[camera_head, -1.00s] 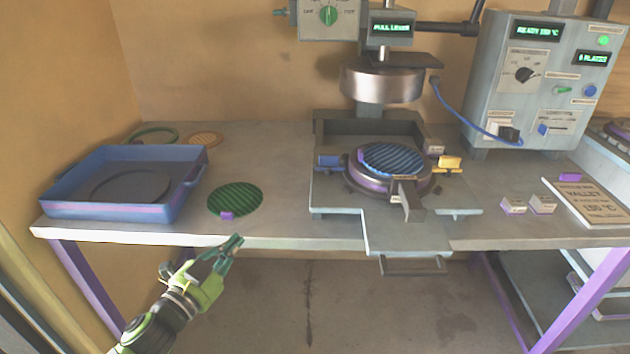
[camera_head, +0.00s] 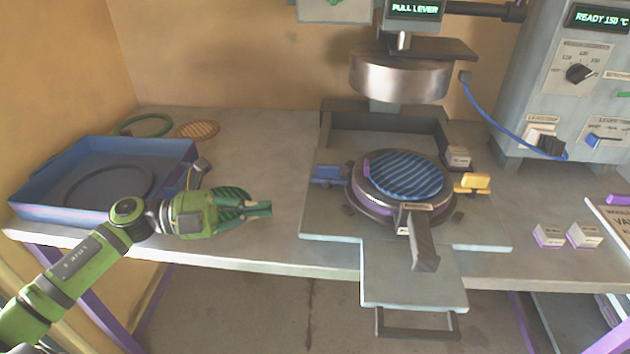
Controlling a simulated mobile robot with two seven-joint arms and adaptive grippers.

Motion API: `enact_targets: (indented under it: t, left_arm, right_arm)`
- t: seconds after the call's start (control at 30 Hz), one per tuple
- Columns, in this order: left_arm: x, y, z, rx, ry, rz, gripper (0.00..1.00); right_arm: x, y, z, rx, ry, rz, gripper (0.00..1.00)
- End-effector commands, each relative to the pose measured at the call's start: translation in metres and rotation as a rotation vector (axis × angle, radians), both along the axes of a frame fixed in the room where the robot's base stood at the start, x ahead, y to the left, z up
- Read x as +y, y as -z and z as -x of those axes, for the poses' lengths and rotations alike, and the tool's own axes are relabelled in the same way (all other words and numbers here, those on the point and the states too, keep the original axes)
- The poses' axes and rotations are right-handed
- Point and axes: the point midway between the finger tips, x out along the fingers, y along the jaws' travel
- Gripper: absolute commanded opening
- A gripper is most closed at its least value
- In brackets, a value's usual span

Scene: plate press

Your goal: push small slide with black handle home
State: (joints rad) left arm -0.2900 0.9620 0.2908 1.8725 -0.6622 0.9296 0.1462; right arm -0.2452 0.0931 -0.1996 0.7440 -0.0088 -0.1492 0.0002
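A pale slide plate (camera_head: 412,283) sticks out past the table's front edge, below the press. A black bar handle (camera_head: 418,333) hangs at its front end. The round lower plate holder (camera_head: 352,197) of the press sits behind it, with a blue striped disc (camera_head: 405,175) on top and a dark grip (camera_head: 424,245) pointing forward. My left gripper (camera_head: 268,208) is over the table to the left of the press, apart from the slide. Its fingertips look close together, but I cannot tell whether it is shut. My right gripper is not in view.
A blue tray (camera_head: 35,197) stands at the left. A blue tab (camera_head: 325,173) and a yellow tab (camera_head: 474,183) flank the holder. The press head (camera_head: 400,78) is raised above. Small blocks (camera_head: 583,236) stand right.

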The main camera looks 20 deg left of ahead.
Motion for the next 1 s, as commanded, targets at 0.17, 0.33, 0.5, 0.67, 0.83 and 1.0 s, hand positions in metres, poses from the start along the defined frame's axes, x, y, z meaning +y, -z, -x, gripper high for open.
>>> enact_targets:
  t: [0.17, 0.33, 0.5, 0.67, 0.83, 1.0]
  left_arm:
    - [-0.029, -0.003, -0.017, -0.004, 0.003, 0.003, 0.0]
    - [-0.059, -0.005, -0.036, -0.007, 0.001, 0.004, 0.0]
    - [-0.072, -0.002, -0.059, -0.004, -0.005, 0.004, 0.0]
    - [-0.066, -0.001, -0.075, -0.002, -0.003, 0.003, 0.0]
    - [-0.063, -0.001, -0.083, -0.001, 0.0, 0.003, 0.0]
    - [-0.063, 0.0, -0.085, 0.0, 0.0, 0.002, 0.0]
  right_arm:
    - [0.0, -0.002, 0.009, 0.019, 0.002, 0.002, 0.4]
    - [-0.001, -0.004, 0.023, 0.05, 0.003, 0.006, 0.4]
    - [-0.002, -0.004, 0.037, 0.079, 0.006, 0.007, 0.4]
    - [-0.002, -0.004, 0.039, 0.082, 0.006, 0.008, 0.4]
    - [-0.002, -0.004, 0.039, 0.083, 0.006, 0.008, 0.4]
    - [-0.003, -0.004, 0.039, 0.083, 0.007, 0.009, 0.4]
